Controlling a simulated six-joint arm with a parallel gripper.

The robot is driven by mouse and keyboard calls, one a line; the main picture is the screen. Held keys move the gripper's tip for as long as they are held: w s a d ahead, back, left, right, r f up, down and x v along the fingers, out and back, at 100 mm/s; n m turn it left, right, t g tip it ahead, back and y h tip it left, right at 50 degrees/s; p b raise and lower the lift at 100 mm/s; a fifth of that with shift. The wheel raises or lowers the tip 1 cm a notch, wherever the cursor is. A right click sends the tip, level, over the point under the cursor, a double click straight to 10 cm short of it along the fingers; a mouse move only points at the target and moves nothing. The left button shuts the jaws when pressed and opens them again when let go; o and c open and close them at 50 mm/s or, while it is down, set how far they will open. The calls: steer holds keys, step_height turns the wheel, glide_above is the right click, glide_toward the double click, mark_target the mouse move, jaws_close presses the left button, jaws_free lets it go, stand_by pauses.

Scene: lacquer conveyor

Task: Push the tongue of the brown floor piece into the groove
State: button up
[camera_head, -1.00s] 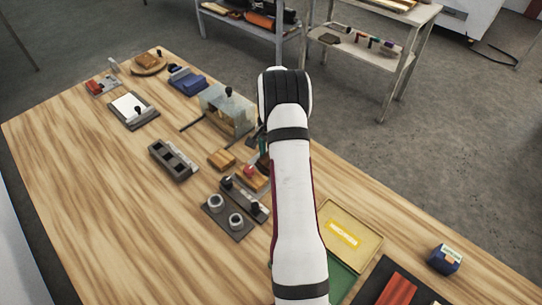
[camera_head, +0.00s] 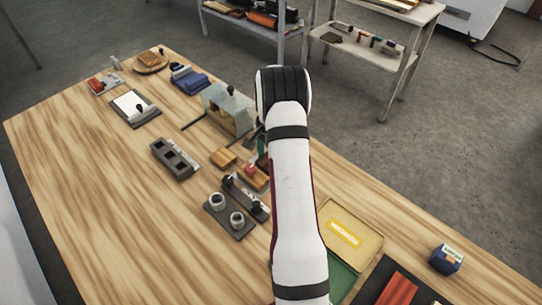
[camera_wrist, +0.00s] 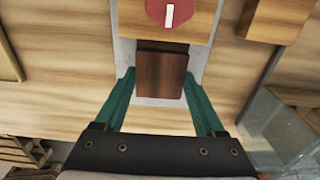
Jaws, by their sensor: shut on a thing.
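The brown floor piece (camera_wrist: 160,75) lies between the two green fingers of my gripper (camera_wrist: 160,78) in the wrist view. My gripper is shut on its sides.
A clear box (camera_head: 230,107) stands close behind my gripper, and also at lower right in the wrist view (camera_wrist: 280,125). A loose wooden block (camera_head: 223,158) lies to the left. A grey plate with two round cups (camera_head: 230,220) is nearer. The table's left front is clear.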

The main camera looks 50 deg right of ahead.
steer(key=shift+a, duration=0.45)
steer(key=o, duration=1.3)
steer(key=shift+o, duration=0.2)
steer(key=shift+r, duration=0.1)
step_height(320, 180, up, 16)
steer(key=shift+f, duration=0.2)
steer(key=shift+a, duration=0.1)
